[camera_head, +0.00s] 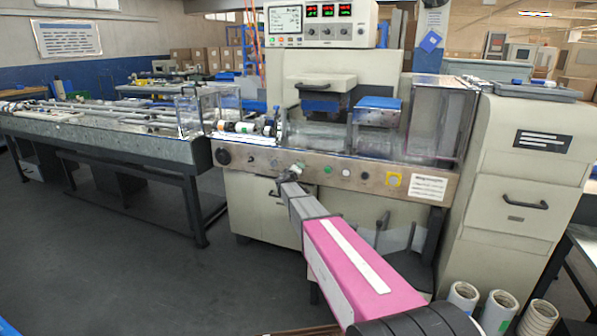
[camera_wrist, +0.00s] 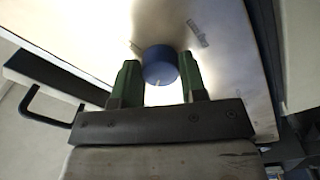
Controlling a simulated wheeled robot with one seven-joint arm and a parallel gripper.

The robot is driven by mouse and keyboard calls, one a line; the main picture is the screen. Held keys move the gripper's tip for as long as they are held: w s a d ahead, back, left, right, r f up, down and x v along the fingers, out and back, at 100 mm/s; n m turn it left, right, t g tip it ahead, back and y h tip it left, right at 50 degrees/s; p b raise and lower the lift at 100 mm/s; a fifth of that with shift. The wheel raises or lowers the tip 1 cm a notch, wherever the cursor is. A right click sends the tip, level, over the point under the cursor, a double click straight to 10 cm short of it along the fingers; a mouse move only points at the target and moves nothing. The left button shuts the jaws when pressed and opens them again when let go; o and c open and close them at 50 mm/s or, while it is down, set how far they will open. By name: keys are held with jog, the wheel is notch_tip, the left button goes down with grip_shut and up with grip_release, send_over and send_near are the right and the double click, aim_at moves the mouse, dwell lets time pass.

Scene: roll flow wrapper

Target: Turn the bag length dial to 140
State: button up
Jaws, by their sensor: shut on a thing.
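A blue round dial (camera_wrist: 160,62) stands out from a bright metal panel (camera_wrist: 225,70) in the wrist view. My gripper (camera_wrist: 159,78) has its green fingers on the left and right sides of the dial and is shut on it. A small pale line shows on the dial's near edge. Small markings sit on the panel at its upper left and upper right, too small and slanted to read. In the head view my gripper (camera_head: 292,172) is at the front panel strip (camera_head: 340,172) of the wrapper machine, and the dial is hidden or too small to make out there.
A display box (camera_head: 321,24) sits above. A cabinet door handle (camera_wrist: 38,105) shows left in the wrist view. White rolls (camera_head: 497,312) stand at lower right.

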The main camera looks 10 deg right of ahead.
jog(key=shift+n, duration=4)
jog(key=o, duration=0.9)
jog(key=shift+s, duration=0.15)
jog(key=v, duration=1)
jog(key=shift+s+a, duration=0.2)
jog(key=shift+s, duration=0.05)
